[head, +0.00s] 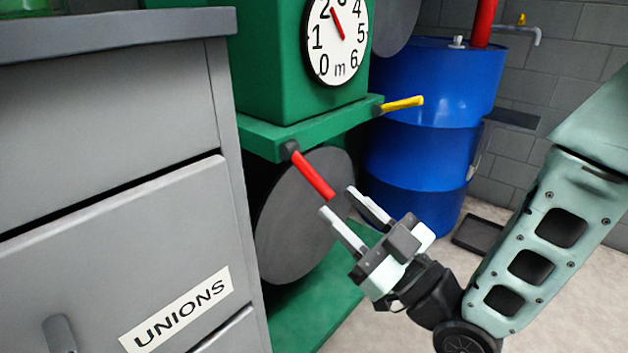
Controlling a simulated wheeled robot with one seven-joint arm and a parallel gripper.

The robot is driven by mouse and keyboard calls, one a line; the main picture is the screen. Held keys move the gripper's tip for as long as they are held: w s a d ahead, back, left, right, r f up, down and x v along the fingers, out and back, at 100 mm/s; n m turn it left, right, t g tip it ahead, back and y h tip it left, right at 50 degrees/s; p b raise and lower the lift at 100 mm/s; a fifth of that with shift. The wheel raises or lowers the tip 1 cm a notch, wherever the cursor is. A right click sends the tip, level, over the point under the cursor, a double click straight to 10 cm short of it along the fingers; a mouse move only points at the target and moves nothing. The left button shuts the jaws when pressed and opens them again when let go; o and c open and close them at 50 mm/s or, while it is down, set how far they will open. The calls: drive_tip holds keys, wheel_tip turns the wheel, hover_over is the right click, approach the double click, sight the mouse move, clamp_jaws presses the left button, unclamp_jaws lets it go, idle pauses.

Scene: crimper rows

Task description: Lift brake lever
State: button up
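A red lever (314,176) sticks out from a dark pivot on the front edge of the green machine (270,135) and slopes down to the right. A yellow lever (402,103) sticks out from another pivot farther right on the same ledge and points slightly upward. Neither lever carries a label that I can read, so I cannot tell from markings which is the brake.
A grey drawer cabinet (110,180) labelled UNIONS stands close on the left. A round dial (337,40) is on the machine, with a large grey disc (300,215) below the ledge. A blue barrel (425,130) stands behind. Pale floor (400,335) is open at lower right.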

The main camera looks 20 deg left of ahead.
sight(314, 184)
drive_tip(key=x, duration=0.7)
drive_tip(key=shift+b, duration=0.3)
clamp_jaws()
